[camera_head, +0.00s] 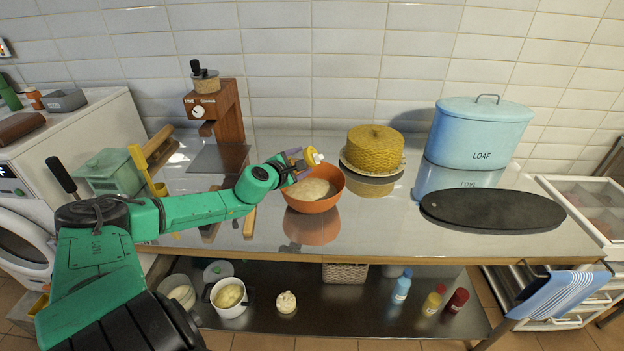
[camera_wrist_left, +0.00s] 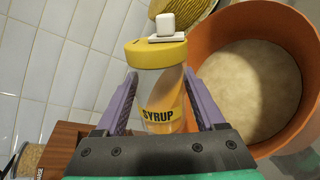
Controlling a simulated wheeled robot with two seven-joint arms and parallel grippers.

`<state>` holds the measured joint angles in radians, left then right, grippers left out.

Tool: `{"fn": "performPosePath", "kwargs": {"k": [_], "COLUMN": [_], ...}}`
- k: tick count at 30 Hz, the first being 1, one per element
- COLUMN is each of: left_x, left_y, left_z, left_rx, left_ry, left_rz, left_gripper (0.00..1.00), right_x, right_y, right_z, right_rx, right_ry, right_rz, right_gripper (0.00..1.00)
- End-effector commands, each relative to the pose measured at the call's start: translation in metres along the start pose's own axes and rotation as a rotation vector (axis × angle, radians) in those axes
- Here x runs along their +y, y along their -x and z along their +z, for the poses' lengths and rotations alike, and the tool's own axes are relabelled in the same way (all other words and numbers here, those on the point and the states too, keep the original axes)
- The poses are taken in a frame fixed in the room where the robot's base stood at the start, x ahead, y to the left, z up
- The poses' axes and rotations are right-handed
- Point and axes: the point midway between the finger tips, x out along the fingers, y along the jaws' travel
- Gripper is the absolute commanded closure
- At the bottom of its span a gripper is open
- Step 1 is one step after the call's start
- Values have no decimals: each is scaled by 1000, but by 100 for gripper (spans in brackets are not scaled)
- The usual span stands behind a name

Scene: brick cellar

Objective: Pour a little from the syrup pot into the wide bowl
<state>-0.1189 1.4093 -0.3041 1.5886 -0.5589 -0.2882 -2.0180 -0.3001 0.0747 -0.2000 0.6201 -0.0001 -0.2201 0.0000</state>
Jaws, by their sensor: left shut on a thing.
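The syrup pot (camera_wrist_left: 160,90) has a yellow lid with a white knob and a label reading SYRUP. My left gripper (camera_head: 298,163) is shut on it, with a purple finger on each side of the pot in the left wrist view (camera_wrist_left: 160,95). My right gripper is not in view.
A yellow woven dome (camera_head: 375,147) on a stand is right of the bowl. A blue LOAF bin (camera_head: 480,135) and a dark oval board (camera_head: 492,210) are further right. A brown coffee machine (camera_head: 228,112) stands behind my left arm. The counter front (camera_head: 385,230) is clear.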

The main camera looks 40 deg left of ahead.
Motion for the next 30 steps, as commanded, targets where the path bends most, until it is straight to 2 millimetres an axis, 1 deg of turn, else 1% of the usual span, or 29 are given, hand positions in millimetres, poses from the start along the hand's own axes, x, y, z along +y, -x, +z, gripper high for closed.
{"fn": "performPosePath", "kwargs": {"k": [30], "left_x": [-2], "left_y": [-1], "left_z": [-1], "left_rx": [21], "left_ry": [-55], "left_rz": [1], "left_gripper": [93], "right_x": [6], "right_y": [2], "right_z": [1], "right_rx": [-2], "right_ry": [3], "right_rz": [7], "right_gripper": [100]}}
